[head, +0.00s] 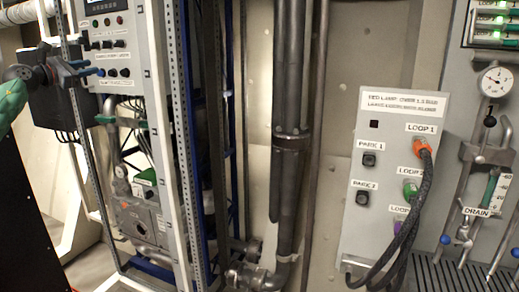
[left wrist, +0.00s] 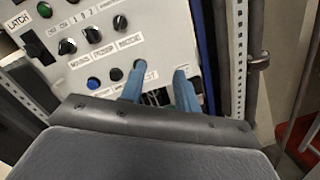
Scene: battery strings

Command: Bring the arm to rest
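My left gripper (head: 92,69) has blue fingers and is at the far left of the head view, in front of the grey control panel (head: 108,22). In the left wrist view the two blue fingers of my left gripper (left wrist: 160,76) are spread apart with nothing visible held between them. Their tips are close to the panel's lower edge, near a row of dark knobs and a blue button (left wrist: 94,82). Whether they touch the panel cannot be told. My right gripper is not in view.
A metal rack frame (head: 180,120) and thick dark vertical pipes (head: 290,110) stand right of the panel. Farther right is a loop box (head: 377,215) with coloured plugs and hanging black cables, then a pressure gauge (head: 494,81) and piping.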

